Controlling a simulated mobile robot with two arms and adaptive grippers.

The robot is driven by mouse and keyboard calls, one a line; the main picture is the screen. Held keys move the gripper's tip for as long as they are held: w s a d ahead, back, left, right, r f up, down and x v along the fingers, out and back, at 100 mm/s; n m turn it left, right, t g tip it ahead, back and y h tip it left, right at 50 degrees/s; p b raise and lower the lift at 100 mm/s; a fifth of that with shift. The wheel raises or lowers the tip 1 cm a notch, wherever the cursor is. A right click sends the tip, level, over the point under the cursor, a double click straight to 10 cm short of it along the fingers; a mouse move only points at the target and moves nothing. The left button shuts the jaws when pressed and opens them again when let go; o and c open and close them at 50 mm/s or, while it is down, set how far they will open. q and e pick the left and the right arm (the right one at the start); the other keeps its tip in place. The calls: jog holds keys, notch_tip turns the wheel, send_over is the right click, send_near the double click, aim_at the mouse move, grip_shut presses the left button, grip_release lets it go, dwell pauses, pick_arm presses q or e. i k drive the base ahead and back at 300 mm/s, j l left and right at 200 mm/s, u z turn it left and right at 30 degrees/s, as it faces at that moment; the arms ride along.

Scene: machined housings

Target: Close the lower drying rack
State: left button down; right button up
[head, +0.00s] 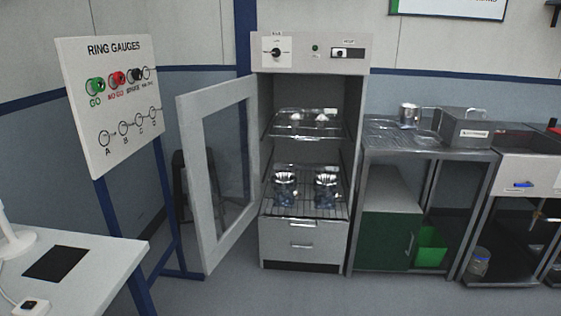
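The drying cabinet (360,150) stands in the middle of the head view, with its glazed door (184,140) swung wide open to the left. The lower drying rack (330,207) is a wire shelf that appears to stick out toward the front of the cabinet. Two shiny metal housings (285,187) (327,186) stand upright on it, side by side. The upper rack (303,133) sits farther back and carries small pale parts (322,119). Neither of my grippers is in view.
A drawer front (300,244) is below the lower rack. The ring gauge board (120,150) and a white table (95,275) are at left. A steel bench (385,140) with a metal box (463,125) adjoins at right. The floor in front of the cabinet is clear.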

aim_at(276, 166)
jog(key=i+l, duration=0.3)
jog(key=i, duration=0.2)
jog(key=i+l+u, duration=0.15)
jog(key=i, duration=0.35)
jog(key=i+l, duration=0.45)
jog(key=i+u, duration=0.05)
